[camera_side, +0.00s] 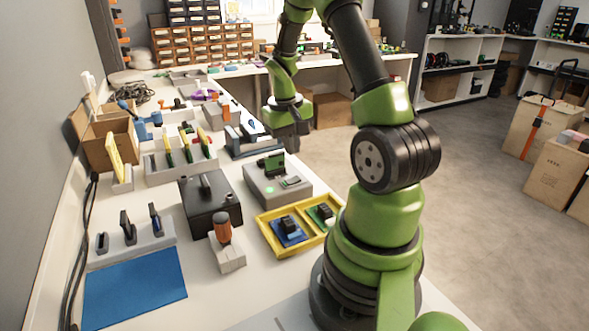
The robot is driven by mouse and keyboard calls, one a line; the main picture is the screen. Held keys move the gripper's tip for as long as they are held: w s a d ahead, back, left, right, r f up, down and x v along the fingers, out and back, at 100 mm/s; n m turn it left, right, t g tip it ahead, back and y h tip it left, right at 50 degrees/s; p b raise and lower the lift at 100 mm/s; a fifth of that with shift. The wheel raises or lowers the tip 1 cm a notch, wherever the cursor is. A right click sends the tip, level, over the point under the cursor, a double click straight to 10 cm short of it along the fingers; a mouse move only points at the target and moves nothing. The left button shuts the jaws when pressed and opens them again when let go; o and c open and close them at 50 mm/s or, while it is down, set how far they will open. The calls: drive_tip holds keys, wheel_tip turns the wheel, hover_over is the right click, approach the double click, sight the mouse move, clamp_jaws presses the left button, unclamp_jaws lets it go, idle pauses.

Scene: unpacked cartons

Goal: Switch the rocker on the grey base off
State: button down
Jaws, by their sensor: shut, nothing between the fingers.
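The grey base (278,193) is a low box on the bench, just left of my arm. A green and black raised part (271,163) sits on its top, and a small dark piece (291,181) sits near its front right. I cannot tell for sure which of the two is the rocker, nor which way it is tipped.
A yellow tray (262,224) with a blue and a green part lies in front of the base. A black box (211,205) stands left, with an orange-handled item (223,228) on a block before it. A grey holder (250,146) stands behind. The bench's right edge is near.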

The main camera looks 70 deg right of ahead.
sight(296, 178)
drive_tip(key=f, duration=0.7)
drive_tip(key=shift+s+d, duration=0.3)
